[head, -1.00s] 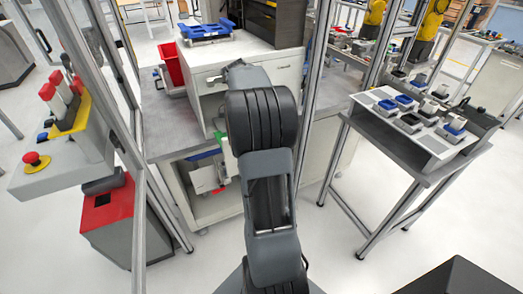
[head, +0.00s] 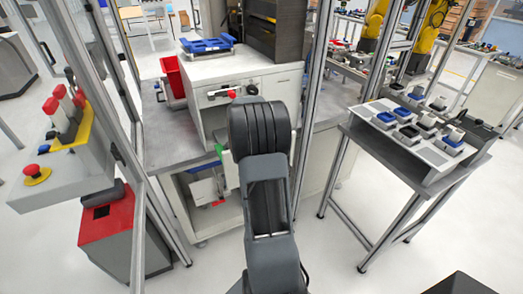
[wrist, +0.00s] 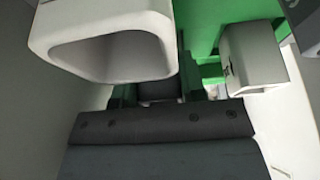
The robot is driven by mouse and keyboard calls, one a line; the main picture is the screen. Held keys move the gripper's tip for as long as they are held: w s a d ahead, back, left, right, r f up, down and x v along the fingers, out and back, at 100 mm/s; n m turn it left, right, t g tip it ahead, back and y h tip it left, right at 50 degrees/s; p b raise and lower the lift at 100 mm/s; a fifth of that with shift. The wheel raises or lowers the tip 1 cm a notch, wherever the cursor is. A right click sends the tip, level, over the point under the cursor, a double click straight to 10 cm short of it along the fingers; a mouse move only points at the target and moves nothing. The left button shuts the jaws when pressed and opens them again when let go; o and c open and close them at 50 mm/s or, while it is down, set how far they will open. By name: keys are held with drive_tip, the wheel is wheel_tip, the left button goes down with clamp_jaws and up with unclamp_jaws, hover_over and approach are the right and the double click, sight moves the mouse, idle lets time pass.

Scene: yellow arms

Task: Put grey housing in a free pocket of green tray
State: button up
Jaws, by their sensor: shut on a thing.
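A light grey, hollow housing with a rounded square opening (wrist: 105,50) fills the upper left of the wrist view, close to the camera. My gripper (wrist: 158,92) is shut on it, though the contact is mostly hidden. Green surfaces (wrist: 203,28), perhaps of the green tray, show behind the housing. A second pale box-shaped part (wrist: 252,58) stands at their right, apart from the housing. In the head view my own arm hides the gripper. A small green patch (head: 219,150) shows beside the arm. Free pockets cannot be made out.
A white cabinet (head: 272,84) with a blue tray (head: 207,45) on top stands on the grey bench ahead. A red bin (head: 173,76) is at its left. A side table (head: 415,140) with blue and grey parts stands right. Metal frame posts flank my arm.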

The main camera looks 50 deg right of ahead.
drive_tip(key=shift+s+a+f+b, duration=0.15)
drive_tip(key=shift+f+b, duration=0.6)
drive_tip(key=shift+b, duration=0.1)
drive_tip(key=o, duration=0.9)
drive_tip(key=shift+r+p, duration=0.65)
drive_tip(key=shift+p, duration=0.25)
drive_tip(key=shift+o, duration=0.4)
drive_tip(key=shift+w+r, duration=0.2)
drive_tip(key=shift+r, duration=0.15)
drive_tip(key=b+v, duration=0.1)
drive_tip(key=v, duration=1)
drive_tip(key=shift+r, duration=0.3)
